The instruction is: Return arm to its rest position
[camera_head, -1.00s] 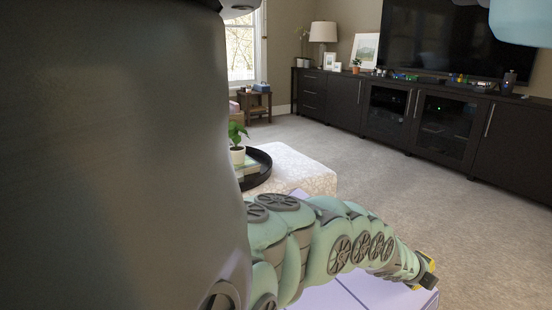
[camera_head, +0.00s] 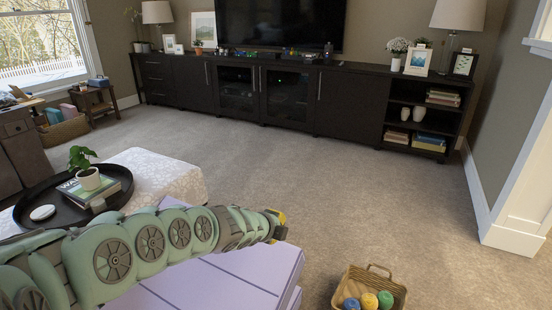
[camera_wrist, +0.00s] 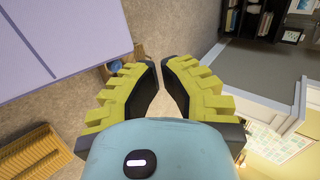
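My arm is pale green and segmented. It reaches from the lower left of the head view to my gripper (camera_head: 275,226), a yellow and dark tip over the right end of a lavender surface (camera_head: 240,272). The wrist view shows my gripper (camera_wrist: 161,85) with two yellow, black-padded fingers close together. Carpet shows through a narrow gap between them, and nothing is held. The lavender surface is also at the upper left of the wrist view (camera_wrist: 60,40); I cannot tell what it belongs to.
A wicker basket (camera_head: 340,295) with coloured balls stands on the carpet at lower right. A patterned ottoman (camera_head: 165,172) with a round black tray (camera_head: 122,192) is at left. A long dark cabinet (camera_head: 350,104) lines the back. Carpet (camera_head: 380,200) is clear between.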

